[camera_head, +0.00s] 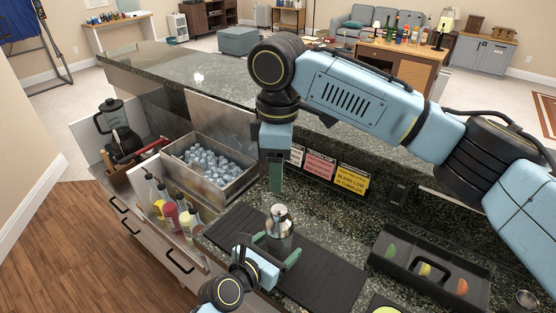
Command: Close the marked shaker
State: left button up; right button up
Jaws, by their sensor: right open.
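The metal shaker (280,222) stands upright on the black bar mat (335,272) at the lower middle. Its upper part is narrower and shiny; I cannot tell if a cap is on it. My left gripper (277,248) comes in from below with its green fingers on both sides of the shaker's lower body, shut on it. My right gripper (276,182) points down above and slightly behind the shaker, apart from it. It is open and looks empty; its fingers overlap in this view. No mark shows on the shaker.
An ice bin with bottles or ice (213,170) lies left of my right gripper. Squeeze bottles (172,215) stand in a rack at left. A black garnish caddy (430,275) sits at right. Signs (320,166) line the raised bar ledge behind. A blender (113,120) stands far left.

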pick_arm(q)
jog(key=p+v, duration=0.1)
jog(key=v, duration=1.1)
jog(key=shift+s+a, duration=0.2)
jog(key=shift+s, duration=0.1)
jog(key=shift+r, duration=0.1)
